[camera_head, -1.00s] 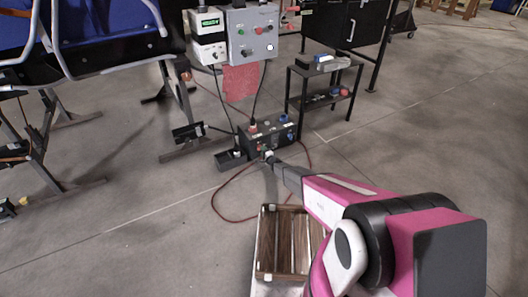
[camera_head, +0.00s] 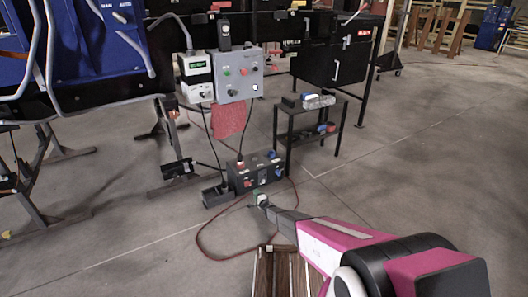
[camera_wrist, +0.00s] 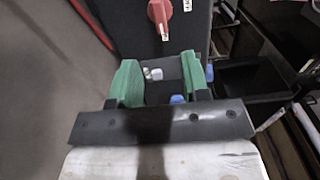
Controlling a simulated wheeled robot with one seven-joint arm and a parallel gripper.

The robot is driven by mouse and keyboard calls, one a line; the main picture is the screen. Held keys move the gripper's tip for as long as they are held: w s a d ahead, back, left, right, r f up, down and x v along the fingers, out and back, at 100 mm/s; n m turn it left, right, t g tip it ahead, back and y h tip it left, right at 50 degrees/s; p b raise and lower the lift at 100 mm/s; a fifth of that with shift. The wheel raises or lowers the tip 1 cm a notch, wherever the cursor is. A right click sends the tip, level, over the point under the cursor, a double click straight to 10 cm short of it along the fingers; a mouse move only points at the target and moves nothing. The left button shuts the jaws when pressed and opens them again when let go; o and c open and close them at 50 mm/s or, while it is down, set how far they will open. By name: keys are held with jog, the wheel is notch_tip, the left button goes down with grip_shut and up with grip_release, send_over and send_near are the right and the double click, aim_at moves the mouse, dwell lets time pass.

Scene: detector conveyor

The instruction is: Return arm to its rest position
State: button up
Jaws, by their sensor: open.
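My gripper (camera_head: 262,200) is at the end of my pink and black arm, which reaches from the lower right toward the middle of the head view. In the wrist view its two green fingers (camera_wrist: 157,82) stand apart with nothing held between them. Beyond the fingers is a black power box (camera_head: 256,174) with a red rotary switch, standing on the floor; its dark face with the red switch (camera_wrist: 160,14) shows at the top of the wrist view. In the head view the gripper overlaps the floor just in front of the box; I cannot tell the exact gap.
A wooden crate (camera_head: 263,272) is below my arm. A red cable (camera_head: 203,248) loops over the floor. A grey control panel (camera_head: 238,75) and a white detector unit (camera_head: 196,78) stand behind the box. A black shelf (camera_head: 312,128) is to the right. Open floor lies at right.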

jog(key=s+d+r+n+g+h, duration=0.25)
jog(key=s+d+r+h, duration=0.35)
jog(key=d+r, duration=0.55)
jog(key=s+d+r+n+g+h, duration=0.25)
jog(key=s+d+r, duration=0.55)
jog(key=r, duration=0.6)
jog(key=s+d+r+n+g, duration=0.2)
jog(key=s+r, duration=0.4)
jog(key=s, duration=0.4)
jog(key=s+d+r+n+g+h, duration=0.1)
jog(key=s+d+r+n+g, duration=0.1)
jog(key=s+d+r+g, duration=0.2)
jog(key=s+d+r+n+g, duration=0.2)
jog(key=s+d+r+g, duration=0.2)
jog(key=s+r, duration=0.6)
jog(key=s+d, duration=0.1)
jog(key=s, duration=0.7)
jog(key=shift+s+r+n, duration=0.25)
jog(key=shift+n, duration=0.05)
jog(key=shift+d, duration=0.1)
